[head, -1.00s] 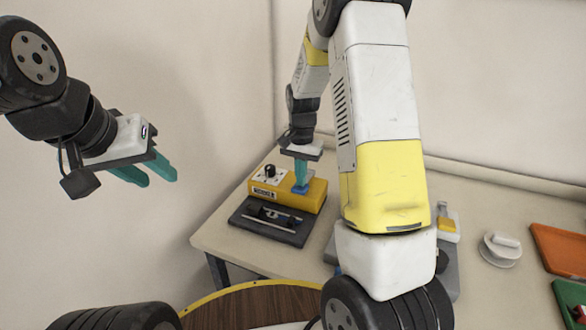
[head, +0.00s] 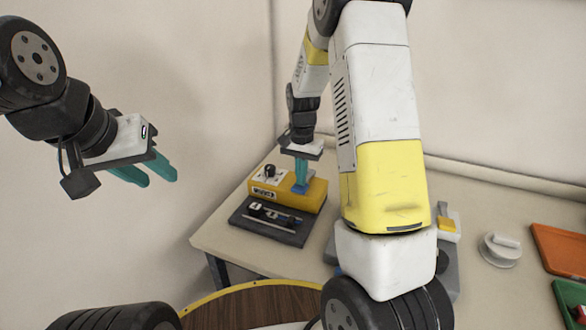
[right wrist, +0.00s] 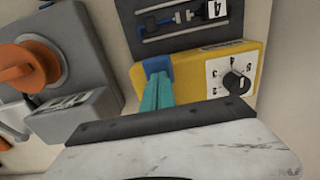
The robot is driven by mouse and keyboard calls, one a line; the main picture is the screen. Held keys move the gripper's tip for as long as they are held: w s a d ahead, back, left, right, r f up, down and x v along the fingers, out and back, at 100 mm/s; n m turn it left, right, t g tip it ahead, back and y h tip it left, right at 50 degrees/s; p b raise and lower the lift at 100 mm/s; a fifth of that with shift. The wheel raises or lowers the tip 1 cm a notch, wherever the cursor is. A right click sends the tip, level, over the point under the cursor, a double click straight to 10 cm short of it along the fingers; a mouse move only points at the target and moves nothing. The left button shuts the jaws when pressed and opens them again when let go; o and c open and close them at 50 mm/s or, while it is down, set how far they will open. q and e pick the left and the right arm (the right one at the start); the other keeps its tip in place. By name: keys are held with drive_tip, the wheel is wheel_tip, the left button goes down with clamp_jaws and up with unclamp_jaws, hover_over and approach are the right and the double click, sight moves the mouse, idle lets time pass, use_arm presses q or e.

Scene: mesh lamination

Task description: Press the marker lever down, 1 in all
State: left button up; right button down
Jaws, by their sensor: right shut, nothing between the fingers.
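The yellow marker box (head: 313,198) stands on the table at its left end, with a blue lever (head: 299,188) on its right part. My right gripper (head: 301,184) points down with its teal fingers shut and nothing between them. Its fingertips are at the blue lever and look in contact with it. In the right wrist view, the fingers (right wrist: 157,84) meet the blue lever (right wrist: 155,64) on the yellow box (right wrist: 190,68). The lever is partly hidden by the fingers. My left gripper (head: 152,172) is open and empty in the air at the left.
A black plate (head: 283,235) with rails and a white-marked slider lies in front of the box. A black dial (right wrist: 236,84) sits on the box. A grey device with an orange knob (right wrist: 28,67) is nearby. A white round object (head: 500,250) and orange tray (head: 560,247) are at the right.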

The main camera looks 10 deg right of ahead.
drive_tip(key=shift+r, duration=3.35)
drive_tip(key=s+r+n+t+y, duration=0.2)
drive_tip(key=s+r+n+t, duration=0.1)
drive_tip(key=s+r, duration=0.75)
drive_tip(key=s+a+r+n+t, duration=0.1)
drive_tip(key=s+r+n, duration=0.1)
drive_tip(key=s, duration=0.5)
drive_tip(key=s+a+r+n+t, duration=0.1)
drive_tip(key=s+r+n+t, duration=0.1)
drive_tip(key=s, duration=0.5)
drive_tip(key=shift+a+r, duration=0.15)
drive_tip(key=shift+r, duration=0.45)
